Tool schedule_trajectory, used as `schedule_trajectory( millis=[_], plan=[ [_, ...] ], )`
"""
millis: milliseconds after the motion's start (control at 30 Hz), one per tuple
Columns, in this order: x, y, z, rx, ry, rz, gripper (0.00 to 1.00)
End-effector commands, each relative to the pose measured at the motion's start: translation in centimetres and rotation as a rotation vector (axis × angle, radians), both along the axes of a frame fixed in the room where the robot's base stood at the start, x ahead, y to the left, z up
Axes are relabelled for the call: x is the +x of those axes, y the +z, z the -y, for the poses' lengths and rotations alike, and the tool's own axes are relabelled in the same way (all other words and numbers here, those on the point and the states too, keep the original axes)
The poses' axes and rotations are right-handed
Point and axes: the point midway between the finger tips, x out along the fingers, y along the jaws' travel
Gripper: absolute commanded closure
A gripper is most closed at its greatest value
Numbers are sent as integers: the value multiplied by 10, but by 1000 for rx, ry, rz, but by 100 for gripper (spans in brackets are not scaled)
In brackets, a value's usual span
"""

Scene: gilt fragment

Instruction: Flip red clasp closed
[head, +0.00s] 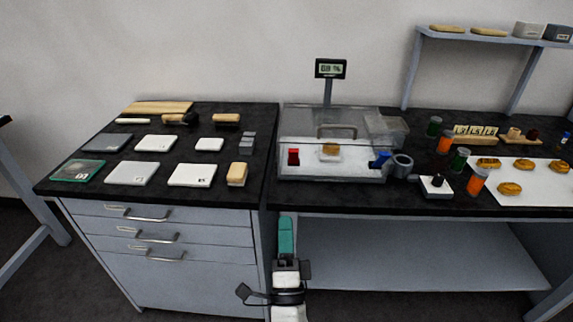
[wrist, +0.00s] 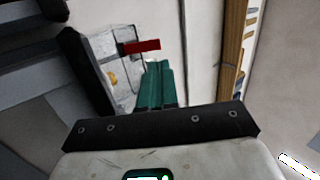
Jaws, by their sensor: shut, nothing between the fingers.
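The red clasp (head: 293,156) is a small red block at the front left of a clear case (head: 350,172) on the right-hand counter. A blue clasp (head: 380,159) sits at the case's front right. A golden piece on a pale block (head: 330,150) is inside the case. My gripper (head: 286,221) has teal fingers, shut and empty, in front of the counter edge and below the case in the head view. In the wrist view the red clasp (wrist: 142,47) sticks out as a bar beyond the fingertips (wrist: 155,66); they look apart, but the distance is unclear.
A grey round-ended device (head: 402,166) stands right of the case, near orange and green jars (head: 478,182) and a white tray (head: 545,175). A display (head: 331,69) rises behind. The left counter holds several white tiles (head: 192,175). A drawer cabinet (head: 200,270) is left of my gripper.

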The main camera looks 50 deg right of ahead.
Motion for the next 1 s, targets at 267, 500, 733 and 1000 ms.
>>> schedule_trajectory(
  millis=[267,500,733,1000],
  plan=[
    [-12,-5,10,51,-63,58,100],
    [-12,-5,10,50,-63,57,100],
    [-4,5,19,49,-64,60,100],
    [21,36,52,48,-65,61,100]
  ],
)
